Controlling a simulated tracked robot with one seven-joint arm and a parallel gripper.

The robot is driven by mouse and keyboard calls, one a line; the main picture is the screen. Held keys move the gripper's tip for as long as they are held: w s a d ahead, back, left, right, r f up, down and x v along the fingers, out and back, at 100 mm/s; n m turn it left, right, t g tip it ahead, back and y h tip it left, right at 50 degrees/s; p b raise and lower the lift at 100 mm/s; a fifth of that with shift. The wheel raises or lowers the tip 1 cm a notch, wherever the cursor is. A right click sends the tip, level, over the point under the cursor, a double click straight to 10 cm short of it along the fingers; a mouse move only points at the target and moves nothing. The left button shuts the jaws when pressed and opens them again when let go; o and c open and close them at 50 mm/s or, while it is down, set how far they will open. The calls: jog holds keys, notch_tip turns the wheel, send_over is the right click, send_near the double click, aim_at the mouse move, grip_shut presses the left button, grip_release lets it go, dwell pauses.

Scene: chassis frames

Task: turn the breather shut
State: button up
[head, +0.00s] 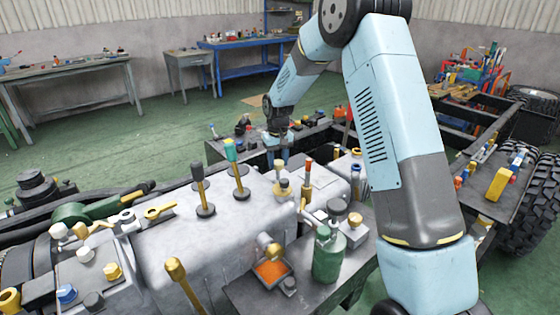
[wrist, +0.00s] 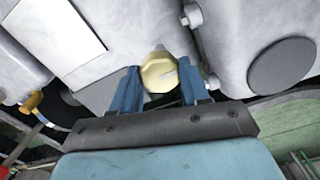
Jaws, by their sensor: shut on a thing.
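The breather (wrist: 158,74) is a pale yellow, faceted cap beside the grey castings in the wrist view. My gripper (wrist: 163,82) has its two blue fingers on either side of the cap and is shut on it. A light mark shows on the face of the cap. In the head view my gripper (head: 281,152) points down behind the grey housing, and the breather between its fingers cannot be made out there.
The grey housing (head: 250,225) carries upright levers, including a green-topped lever (head: 231,152). A green bottle (head: 328,255) and an orange-filled tray (head: 272,272) stand in front. Black frame rails (head: 475,130) run to the right. Workbenches (head: 235,50) stand at the back, with open green floor before them.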

aim_at(278, 162)
jog(key=o, duration=0.8)
jog(key=shift+w+d, duration=0.1)
jog(key=shift+d, duration=0.05)
jog(key=shift+c, duration=0.2)
jog(key=o, duration=0.3)
notch_tip(278, 162, up, 14)
jog(key=shift+f, duration=0.2)
